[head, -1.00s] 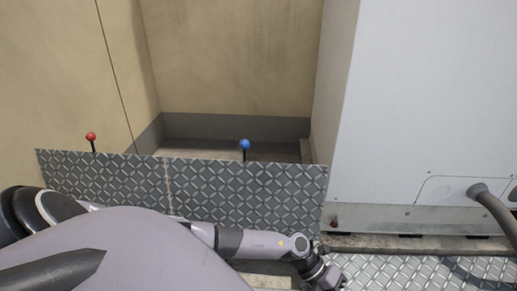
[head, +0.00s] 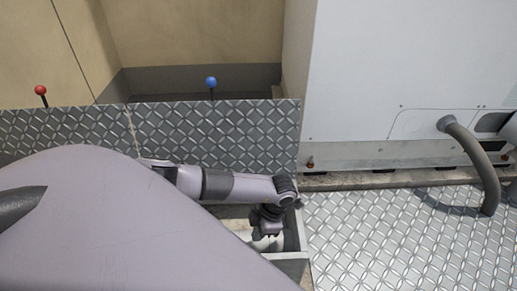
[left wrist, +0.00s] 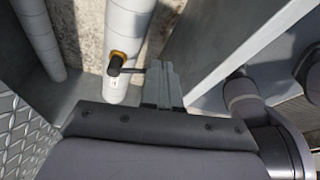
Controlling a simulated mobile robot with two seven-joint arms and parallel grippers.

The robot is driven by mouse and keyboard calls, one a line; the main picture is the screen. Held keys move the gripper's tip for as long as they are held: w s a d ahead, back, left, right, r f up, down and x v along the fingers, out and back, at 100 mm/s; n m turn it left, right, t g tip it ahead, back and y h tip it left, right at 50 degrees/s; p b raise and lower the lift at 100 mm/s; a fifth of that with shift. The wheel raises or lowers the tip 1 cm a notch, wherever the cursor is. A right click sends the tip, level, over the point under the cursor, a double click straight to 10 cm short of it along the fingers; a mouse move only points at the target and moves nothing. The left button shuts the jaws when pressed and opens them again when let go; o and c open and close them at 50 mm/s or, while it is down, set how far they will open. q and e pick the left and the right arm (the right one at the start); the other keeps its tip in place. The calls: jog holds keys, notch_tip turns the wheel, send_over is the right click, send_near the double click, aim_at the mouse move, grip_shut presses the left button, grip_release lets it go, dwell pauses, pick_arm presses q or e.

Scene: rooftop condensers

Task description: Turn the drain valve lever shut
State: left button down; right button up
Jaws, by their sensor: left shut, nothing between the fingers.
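The drain valve (left wrist: 118,62) shows in the left wrist view as a dark fitting with a yellow-orange collar on a white pipe (left wrist: 128,25). A thin dark lever (left wrist: 136,71) sticks out from it to the right, towards my left fingers. My left gripper (left wrist: 160,68) is shut and empty, its fingertips close to the lever's end; I cannot tell if they touch. My right gripper is not in view.
A tread-plate panel (head: 215,135) stands at left, with a red-knobbed lever (head: 41,91) and a blue-knobbed lever (head: 211,83) behind its top edge. A grey condenser cabinet (head: 400,60) with a thick hose (head: 478,160) stands at right. Tread-plate floor (head: 390,240) lies open before it.

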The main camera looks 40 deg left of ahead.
pick_arm(q)
jog(key=s+a+f+b, duration=0.2)
jog(key=s+a+f, duration=0.1)
jog(key=f, duration=0.3)
jog(key=shift+s, duration=0.8)
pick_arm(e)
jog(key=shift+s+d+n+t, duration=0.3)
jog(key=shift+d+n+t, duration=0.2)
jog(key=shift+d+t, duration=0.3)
pick_arm(q)
jog(key=shift+a, duration=0.1)
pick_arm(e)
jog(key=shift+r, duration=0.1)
